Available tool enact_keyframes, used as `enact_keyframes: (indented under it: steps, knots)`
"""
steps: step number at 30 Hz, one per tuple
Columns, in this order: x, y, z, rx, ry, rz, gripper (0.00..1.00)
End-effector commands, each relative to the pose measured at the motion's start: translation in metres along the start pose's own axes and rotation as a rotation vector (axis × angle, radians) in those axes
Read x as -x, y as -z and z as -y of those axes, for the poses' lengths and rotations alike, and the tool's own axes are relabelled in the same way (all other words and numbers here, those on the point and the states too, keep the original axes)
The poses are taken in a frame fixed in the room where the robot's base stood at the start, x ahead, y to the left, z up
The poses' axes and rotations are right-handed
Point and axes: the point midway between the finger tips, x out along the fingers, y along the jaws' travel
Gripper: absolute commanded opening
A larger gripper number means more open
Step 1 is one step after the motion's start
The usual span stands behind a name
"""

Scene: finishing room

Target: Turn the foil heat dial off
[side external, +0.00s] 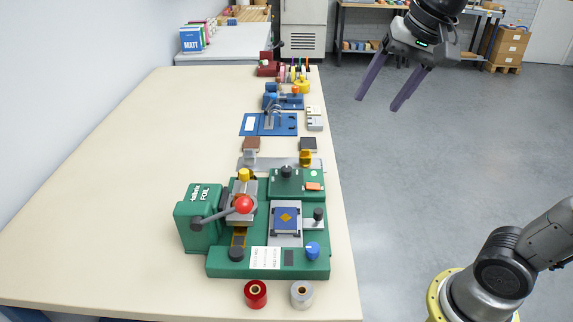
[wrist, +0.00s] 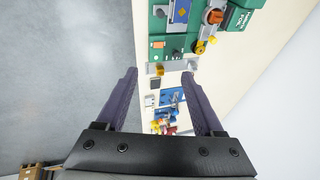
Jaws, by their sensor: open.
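The green foil machine (side external: 220,262) stands at the near end of the long table; part of it also shows at the top of the wrist view (wrist: 172,44). It carries a blue dial (side external: 312,249) at its front right, a black knob (side external: 236,253) at its front left and a black knob (side external: 287,171) on the rear box beside an orange switch (side external: 313,186). Their markings are too small to read, so I cannot tell which is the heat dial. My gripper (side external: 378,103) is open and empty, high over the floor right of the table, apart from the machine; its fingers flank the wrist view (wrist: 160,73).
A red-balled lever (side external: 243,204) sticks up from the machine. A red roll (side external: 256,293) and a silver roll (side external: 302,294) stand in front of it. Blue tools (side external: 283,101) and other small items line the table behind. The table's left side is clear.

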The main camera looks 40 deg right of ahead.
Motion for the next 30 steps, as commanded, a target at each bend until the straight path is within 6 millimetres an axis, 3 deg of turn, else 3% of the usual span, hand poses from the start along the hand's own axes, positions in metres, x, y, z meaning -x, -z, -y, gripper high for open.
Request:
enact_keyframes:
  steps: [3,8,15,21,24,30]
  knots:
    - [-0.014,0.032,0.034,-0.124,-0.044,0.032,0.69]
    - [-0.044,0.069,0.073,-0.264,-0.105,0.068,0.69]
    - [-0.122,0.111,0.116,-0.395,-0.209,0.118,0.69]
    - [-0.196,0.126,0.128,-0.404,-0.284,0.16,0.69]
    - [-0.221,0.124,0.125,-0.403,-0.32,0.181,0.69]
    - [-0.243,0.119,0.119,-0.403,-0.35,0.2,0.69]
